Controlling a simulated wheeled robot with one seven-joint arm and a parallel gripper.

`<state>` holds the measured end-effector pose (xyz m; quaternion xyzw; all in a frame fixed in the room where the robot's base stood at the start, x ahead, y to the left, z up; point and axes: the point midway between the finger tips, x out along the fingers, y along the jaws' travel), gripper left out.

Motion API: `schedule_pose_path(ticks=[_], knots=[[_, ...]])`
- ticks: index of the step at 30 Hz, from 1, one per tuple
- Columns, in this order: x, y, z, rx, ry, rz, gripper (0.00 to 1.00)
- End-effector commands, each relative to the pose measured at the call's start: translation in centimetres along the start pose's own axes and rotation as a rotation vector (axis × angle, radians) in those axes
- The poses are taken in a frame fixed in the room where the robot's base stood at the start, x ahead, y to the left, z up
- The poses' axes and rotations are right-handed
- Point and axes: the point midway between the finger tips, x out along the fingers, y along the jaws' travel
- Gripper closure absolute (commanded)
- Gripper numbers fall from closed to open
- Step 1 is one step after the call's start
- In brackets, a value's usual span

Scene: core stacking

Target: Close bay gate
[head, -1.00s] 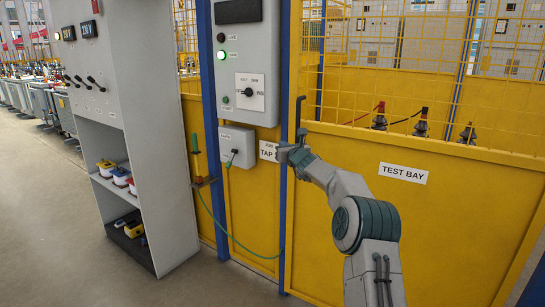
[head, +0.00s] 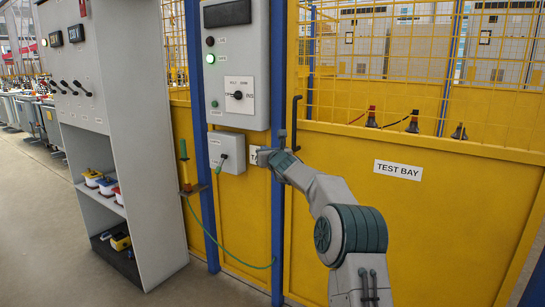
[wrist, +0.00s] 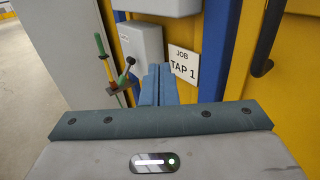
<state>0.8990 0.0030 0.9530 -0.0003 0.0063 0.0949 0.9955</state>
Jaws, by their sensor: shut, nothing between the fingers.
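The bay gate (head: 440,220) is a yellow panel with a "TEST BAY" label (head: 398,170) and yellow mesh above. Its left edge appears beside a blue post (head: 278,220); I cannot tell whether it is fully closed. A black upright handle (head: 296,122) stands near that edge and shows in the wrist view (wrist: 268,40) at the upper right. My gripper (head: 266,156) is left of and below the handle, in front of the post and partly over the "JOB TAP 1" sign (wrist: 184,64). In the wrist view its blue fingers (wrist: 160,82) are together and empty, apart from the handle.
A grey control box (head: 236,70) with a lit green lamp hangs left of the post. Below it are a smaller grey box (head: 227,152) and a green-handled rod (head: 184,160) with a green cable. A grey shelf cabinet (head: 150,190) stands at left. Open floor lies further left.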

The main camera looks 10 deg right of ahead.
Motion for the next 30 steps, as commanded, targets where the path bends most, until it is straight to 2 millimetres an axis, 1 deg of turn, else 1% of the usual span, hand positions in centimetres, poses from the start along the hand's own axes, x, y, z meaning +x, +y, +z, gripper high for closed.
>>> schedule_pose_path(ticks=[1,10,15,20,23,26,27,29,30], knots=[[-0.6,0.8,-0.3,-0.004,-0.003,0.002,1.00],[-3.5,4.8,-0.1,-0.002,-0.005,0.004,1.00],[-4.8,6.4,0.1,-0.002,-0.005,0.002,1.00],[-5.4,7.0,0.4,-0.005,-0.005,0.001,1.00],[-6.1,7.5,1.5,-0.056,-0.005,0.015,1.00],[-7.8,8.5,3.9,-0.185,-0.005,0.053,1.00],[-8.6,9.1,5.0,-0.258,-0.004,0.077,1.00],[-10.2,10.1,6.6,-0.381,-0.001,0.120,1.00],[-11.4,10.8,7.5,-0.469,0.001,0.152,1.00]])
